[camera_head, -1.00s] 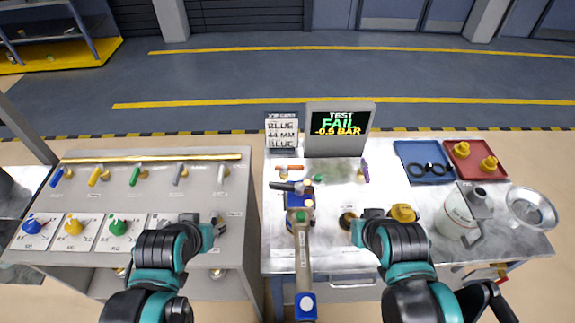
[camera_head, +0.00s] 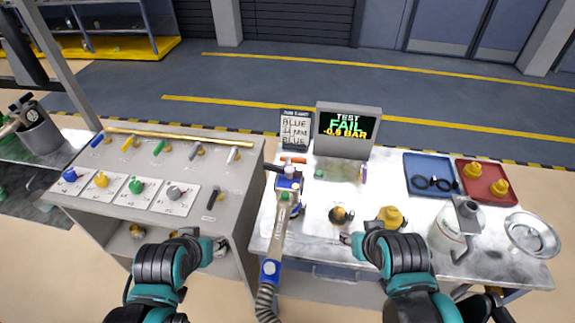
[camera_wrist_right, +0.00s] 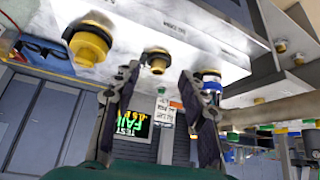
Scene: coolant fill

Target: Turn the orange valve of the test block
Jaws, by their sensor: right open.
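A small orange bar-shaped handle (camera_head: 293,160) shows on the bench just behind the blue block (camera_head: 289,186), below the sign; I cannot tell for sure that it is the test block's valve. A hose with a grey, blue-ended section (camera_head: 270,268) runs from the blue block toward me. My right gripper (camera_head: 350,239) is at the bench's front edge, below a brass fitting (camera_head: 341,215). In the right wrist view its fingers (camera_wrist_right: 160,98) are apart and empty, with the brass fitting (camera_wrist_right: 157,62) beyond them. My left gripper (camera_head: 212,246) is by the grey panel's front; its jaws are unclear.
A screen (camera_head: 347,128) reads TEST FAIL, -0.5 BAR. A blue tray (camera_head: 432,165), red tray (camera_head: 485,172), white jug (camera_head: 458,232) and metal bowl (camera_head: 532,235) are at the right. The grey panel (camera_head: 225,175) with coloured handles and knobs is at the left.

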